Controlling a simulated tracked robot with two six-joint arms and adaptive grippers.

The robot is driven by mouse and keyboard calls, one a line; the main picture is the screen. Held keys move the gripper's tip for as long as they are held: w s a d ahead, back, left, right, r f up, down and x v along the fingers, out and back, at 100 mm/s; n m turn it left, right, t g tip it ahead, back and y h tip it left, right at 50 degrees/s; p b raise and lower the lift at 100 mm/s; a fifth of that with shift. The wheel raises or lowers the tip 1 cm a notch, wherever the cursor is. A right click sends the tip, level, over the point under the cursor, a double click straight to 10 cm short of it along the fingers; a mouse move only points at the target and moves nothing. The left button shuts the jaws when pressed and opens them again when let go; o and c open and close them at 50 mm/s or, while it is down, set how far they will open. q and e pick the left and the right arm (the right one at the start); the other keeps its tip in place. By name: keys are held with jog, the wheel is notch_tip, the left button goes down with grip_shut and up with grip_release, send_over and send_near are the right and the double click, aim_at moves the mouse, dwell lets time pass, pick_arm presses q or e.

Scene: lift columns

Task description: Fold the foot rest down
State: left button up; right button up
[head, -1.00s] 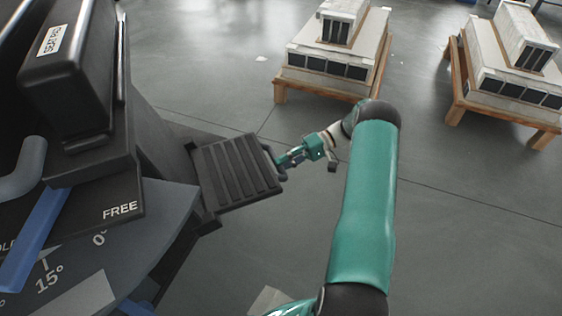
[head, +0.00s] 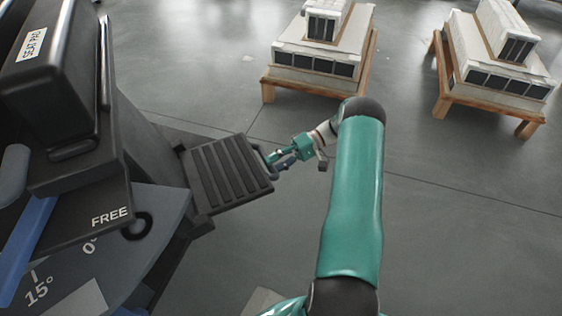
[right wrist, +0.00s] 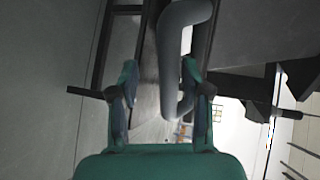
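The foot rest (head: 228,172) is a dark ribbed plate in the middle of the head view, sticking out to the right from the base of the dark machine. A loop handle shows at its outer edge. My right gripper (head: 277,158) is at that edge, its fingers partly hidden by their small size. In the right wrist view, my right gripper (right wrist: 160,88) has its fingers apart. The grey bent handle bar (right wrist: 169,70) passes between them, nearer the right finger; I cannot tell whether they touch. My left gripper is not in view.
The dark machine with a "FREE" plate (head: 105,213) and an angle scale (head: 62,262) fills the left side. Two wooden pallets (head: 268,92) (head: 440,104) with pale blocks stand at the back. Grey floor (head: 460,240) is open at right.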

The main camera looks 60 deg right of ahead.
jog(key=v, duration=1.1)
jog(key=shift+s+d, duration=0.25)
jog(key=shift+d, duration=0.1)
